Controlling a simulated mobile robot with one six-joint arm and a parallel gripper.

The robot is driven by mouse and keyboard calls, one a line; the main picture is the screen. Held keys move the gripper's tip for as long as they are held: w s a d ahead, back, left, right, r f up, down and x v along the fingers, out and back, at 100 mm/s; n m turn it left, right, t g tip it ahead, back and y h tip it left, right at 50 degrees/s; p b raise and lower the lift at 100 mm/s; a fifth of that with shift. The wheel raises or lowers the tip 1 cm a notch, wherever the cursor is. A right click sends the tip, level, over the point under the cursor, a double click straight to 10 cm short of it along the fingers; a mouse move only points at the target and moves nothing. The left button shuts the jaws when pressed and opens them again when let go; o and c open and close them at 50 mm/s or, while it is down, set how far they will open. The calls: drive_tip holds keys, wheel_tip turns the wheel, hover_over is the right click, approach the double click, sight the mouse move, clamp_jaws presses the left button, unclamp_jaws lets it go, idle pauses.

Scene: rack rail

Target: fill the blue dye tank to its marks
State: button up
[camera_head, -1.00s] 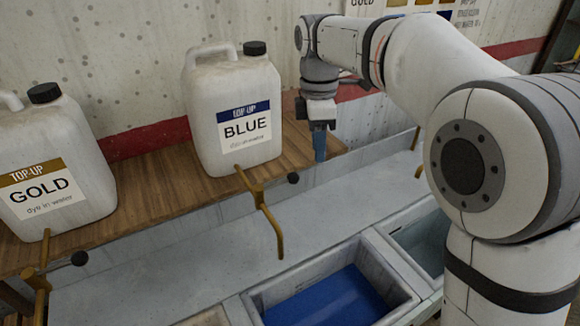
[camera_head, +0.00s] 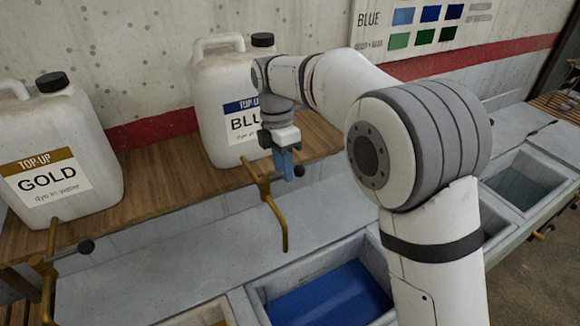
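The white jug labelled BLUE (camera_head: 222,108) stands on the wooden shelf, its label partly hidden behind my wrist. A brass tap (camera_head: 269,205) at the shelf edge below it has a spout bent down and a lever with a dark knob (camera_head: 299,171). The blue dye tank (camera_head: 328,298) is below, holding blue liquid; its marks cannot be made out, and my arm hides its right side. My gripper (camera_head: 283,172) points down beside the tap, just left of the knob. Its blue fingers look close together, but whether they are shut or touch the lever is unclear.
A jug labelled GOLD (camera_head: 55,150) with its own brass tap (camera_head: 47,270) stands at the left on the wooden shelf (camera_head: 160,190). Another tank (camera_head: 525,180) with dark liquid is at the right. A colour chart (camera_head: 425,28) hangs on the wall.

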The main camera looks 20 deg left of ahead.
drive_tip(key=shift+f, duration=0.1)
clamp_jaws()
idle(0.3)
